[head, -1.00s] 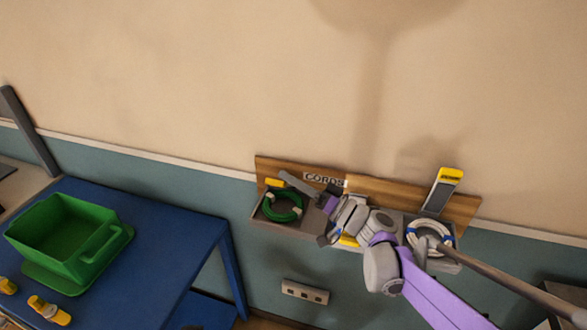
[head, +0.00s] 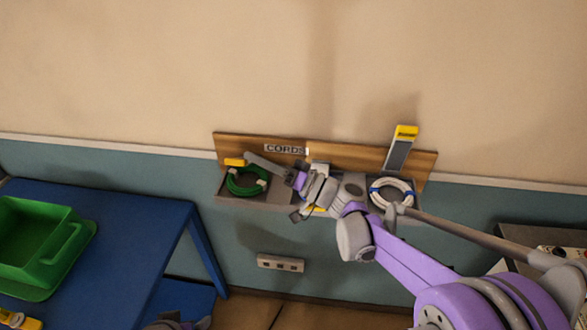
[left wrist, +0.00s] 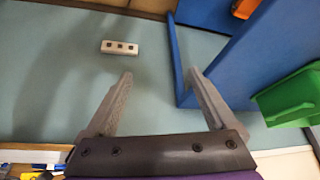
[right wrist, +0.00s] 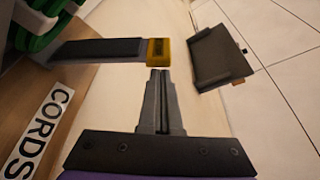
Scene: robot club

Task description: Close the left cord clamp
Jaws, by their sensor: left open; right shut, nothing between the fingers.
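The left cord clamp has a yellow end (head: 235,162) above a coil of green cord (head: 246,182) at the left of the wooden CORDS board (head: 345,158). In the right wrist view, its dark grey bar (right wrist: 95,48) and yellow end stand just past my fingertips. I cannot tell how far the bar is lowered. My right gripper (head: 248,156) is shut and empty, its tips beside the yellow end; it also shows in the right wrist view (right wrist: 160,72). My left gripper (left wrist: 160,76) is open and empty, facing the teal wall below.
The right clamp (head: 400,148) stands raised above a white cord coil (head: 391,192). My right arm partly hides the middle clamp. A blue table (head: 115,225) with a green bin (head: 40,240) stands at left. A socket strip (head: 281,263) is on the wall below.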

